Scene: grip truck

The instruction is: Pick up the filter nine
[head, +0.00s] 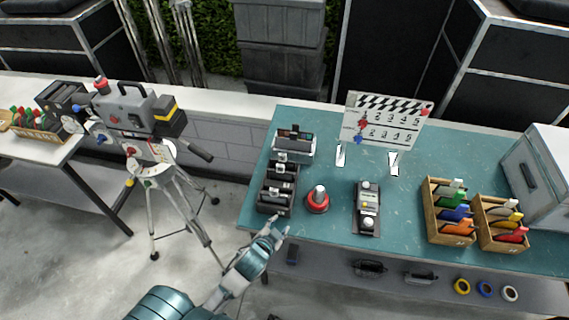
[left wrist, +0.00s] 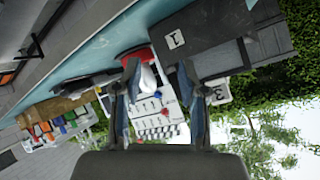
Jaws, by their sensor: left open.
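No filter that I can make out as number nine shows; the labels are too small to read in the head view. A black slotted holder (head: 278,187) with dark upright pieces stands at the left front of the teal table. A dark box (left wrist: 197,42) with a white "1" label is close in the left wrist view, right of my fingers. My left gripper (head: 277,231) is open and empty, just off the table's front edge near this holder. Its spread fingers (left wrist: 159,70) show in the left wrist view. My right gripper is not in view.
A red-based white knob (head: 318,200) and a grey device (head: 367,208) stand right of the holder. Behind is a clapperboard (head: 385,122). Wooden boxes (head: 448,211) hold coloured markers. A camera on a tripod (head: 140,115) stands left. The teal table (head: 330,240) has bare patches.

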